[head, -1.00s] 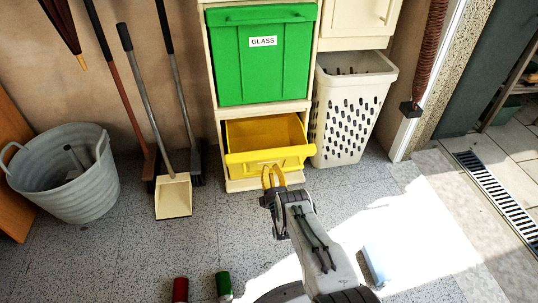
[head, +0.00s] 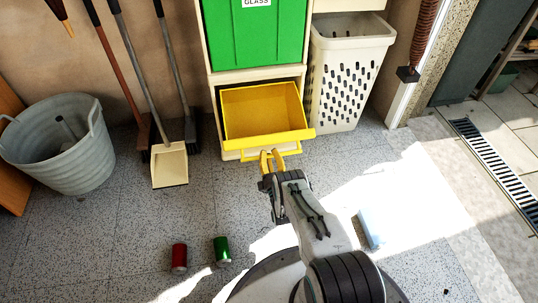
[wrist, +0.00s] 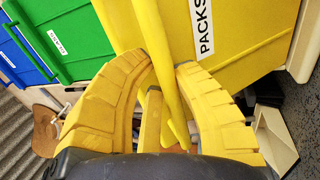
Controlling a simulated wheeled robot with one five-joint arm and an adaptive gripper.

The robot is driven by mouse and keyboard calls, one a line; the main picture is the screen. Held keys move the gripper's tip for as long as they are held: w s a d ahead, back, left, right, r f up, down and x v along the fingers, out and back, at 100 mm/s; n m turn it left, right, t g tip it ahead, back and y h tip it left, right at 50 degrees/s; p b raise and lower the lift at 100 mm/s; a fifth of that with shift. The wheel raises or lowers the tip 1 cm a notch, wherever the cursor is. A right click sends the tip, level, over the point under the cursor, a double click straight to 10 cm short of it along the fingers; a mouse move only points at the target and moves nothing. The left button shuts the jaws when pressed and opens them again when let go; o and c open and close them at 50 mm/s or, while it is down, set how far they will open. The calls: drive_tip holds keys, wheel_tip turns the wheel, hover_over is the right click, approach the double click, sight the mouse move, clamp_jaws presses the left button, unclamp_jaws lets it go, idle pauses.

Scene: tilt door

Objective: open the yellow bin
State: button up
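The yellow bin (head: 262,112) is in the lower compartment of the cabinet in the head view. It is tilted forward, with its inside showing and its front leaning out over the floor. In the wrist view its front (wrist: 235,35) carries a "PACKS" label, and its yellow bar handle (wrist: 168,50) runs between my fingers. My gripper (head: 272,159) is at the bin's front edge. In the wrist view my two yellow fingers (wrist: 166,66) converge on the handle, one on each side, and look shut on it. The exact contact is partly hidden.
The green GLASS bin (head: 255,40) is shut above. A white perforated basket (head: 345,85) stands close right. A dustpan (head: 170,165), tools and a grey tub (head: 60,150) are left. A red can (head: 179,257) and a green can (head: 222,250) stand on the floor nearby.

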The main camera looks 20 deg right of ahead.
drive_tip(key=o, duration=0.5)
drive_tip(key=shift+s, duration=0.1)
drive_tip(key=v, duration=0.7)
drive_tip(key=shift+s+f, duration=0.1)
drive_tip(key=shift+s, duration=0.15)
idle(0.5)
